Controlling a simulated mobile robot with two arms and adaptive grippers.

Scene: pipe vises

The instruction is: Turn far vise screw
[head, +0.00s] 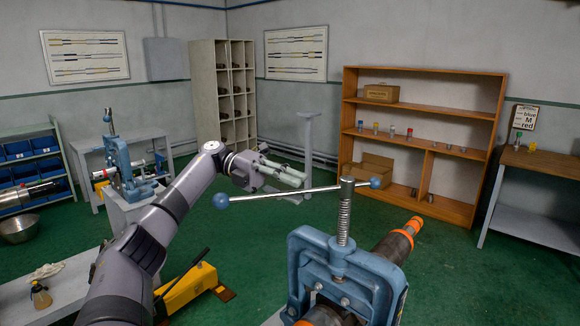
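A blue pipe vise (345,272) stands close at the lower middle, with a pipe (398,243) with orange bands running through it. Its threaded screw (344,217) stands upright and carries a long bar handle (290,193) with blue knobs at both ends. A second blue vise (122,165) stands farther back at left on a grey stand, with its screw (111,121) upright. My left gripper (298,178) is above the near vise's bar in the picture, apparently holding nothing; its finger gap is unclear. My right gripper is not in view.
A wooden shelf (432,80) with small jars and boxes stands at the back. A workbench (540,165) is at right. A yellow tool (187,287) lies on the floor at lower left. Green floor (460,270) is open between the near vise and the shelf.

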